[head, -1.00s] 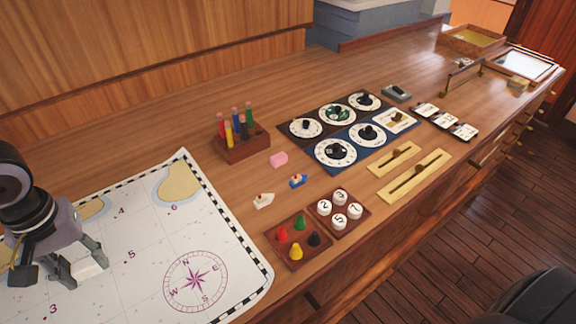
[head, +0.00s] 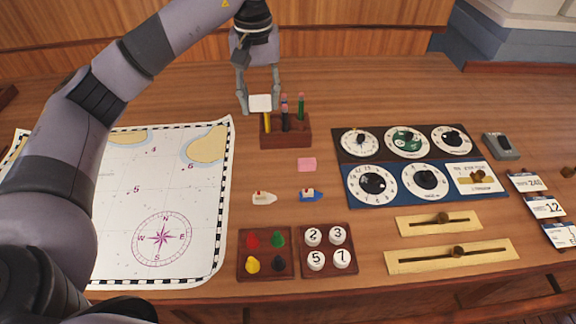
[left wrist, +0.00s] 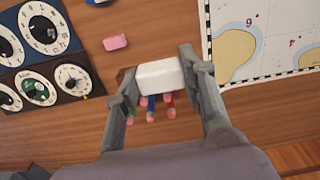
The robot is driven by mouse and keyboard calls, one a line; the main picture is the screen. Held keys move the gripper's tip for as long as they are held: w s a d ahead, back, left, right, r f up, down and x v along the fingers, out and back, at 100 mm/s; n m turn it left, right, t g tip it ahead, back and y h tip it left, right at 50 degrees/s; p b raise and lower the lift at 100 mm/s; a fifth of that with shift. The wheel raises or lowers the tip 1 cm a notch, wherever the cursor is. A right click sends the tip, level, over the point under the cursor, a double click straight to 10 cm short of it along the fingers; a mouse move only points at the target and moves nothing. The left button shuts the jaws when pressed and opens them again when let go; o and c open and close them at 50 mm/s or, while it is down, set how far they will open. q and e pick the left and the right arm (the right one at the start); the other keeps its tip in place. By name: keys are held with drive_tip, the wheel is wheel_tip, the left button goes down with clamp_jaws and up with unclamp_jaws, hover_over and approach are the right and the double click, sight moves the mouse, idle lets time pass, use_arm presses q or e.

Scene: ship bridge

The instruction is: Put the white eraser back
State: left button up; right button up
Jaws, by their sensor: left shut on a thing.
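My left gripper (head: 261,108) is shut on the white eraser (head: 260,102), a small white block. In the head view they are at the left end of the wooden pencil holder (head: 287,138). The eraser covers part of the yellow pencil (head: 267,122) there. In the left wrist view the eraser (left wrist: 160,76) sits between the two fingers, with pencil tips just below it in the picture. I cannot tell whether the eraser touches the pencils. A pink eraser (head: 307,165) lies on the desk in front of the holder. My right gripper is not in view.
A sea chart (head: 140,190) lies at left. Two small toy boats (head: 311,195) and two peg trays (head: 265,270) stand in front. Dial panels (head: 405,150) and brass sliders (head: 440,222) fill the right. Bare desk shows around the pink eraser.

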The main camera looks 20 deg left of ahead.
use_arm(q)
drive_tip(key=f, duration=0.6)
drive_tip(key=shift+s+a, duration=0.25)
drive_tip(key=shift+a, duration=0.05)
drive_tip(key=p, duration=0.3)
hover_over(264, 171)
wheel_tip(264, 171, down, 8)
drive_tip(key=shift+f, duration=0.25)
wheel_tip(264, 171, down, 4)
drive_tip(key=shift+p, duration=0.35)
drive_tip(key=shift+f, duration=0.55)
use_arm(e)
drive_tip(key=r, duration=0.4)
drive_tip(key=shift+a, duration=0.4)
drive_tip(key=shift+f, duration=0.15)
use_arm(q)
drive_tip(key=shift+f, duration=0.2)
drive_tip(key=o, duration=1)
drive_tip(key=shift+r, duration=0.1)
drive_tip(key=shift+o, duration=0.2)
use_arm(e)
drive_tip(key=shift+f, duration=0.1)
